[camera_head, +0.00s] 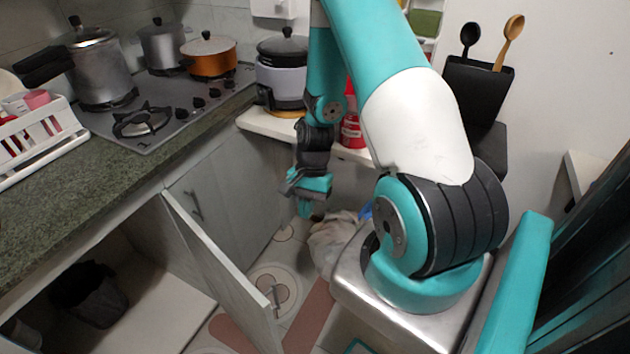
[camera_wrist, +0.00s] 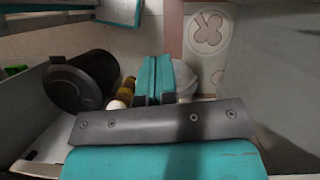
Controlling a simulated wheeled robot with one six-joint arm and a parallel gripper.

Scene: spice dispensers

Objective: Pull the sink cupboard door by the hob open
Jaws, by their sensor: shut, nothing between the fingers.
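A grey cupboard door (camera_head: 222,272) stands swung well out from the counter, with its bar handle (camera_head: 273,297) near its free edge. The open cupboard (camera_head: 150,305) behind it shows a pale floor. A second grey door (camera_head: 232,195) under the hob (camera_head: 165,110) is closed, with a handle (camera_head: 194,206). My gripper (camera_head: 305,208) is above the floor, right of both doors and apart from the open door's handle. Its fingers (camera_wrist: 160,78) are together and empty in the wrist view.
A dark bin (camera_head: 88,292) stands inside the cupboard. A low shelf (camera_head: 262,123) with a cooker is behind my gripper. A pale bag (camera_head: 332,240) lies on the floor below it. Patterned floor tiles (camera_head: 275,288) show beside the open door.

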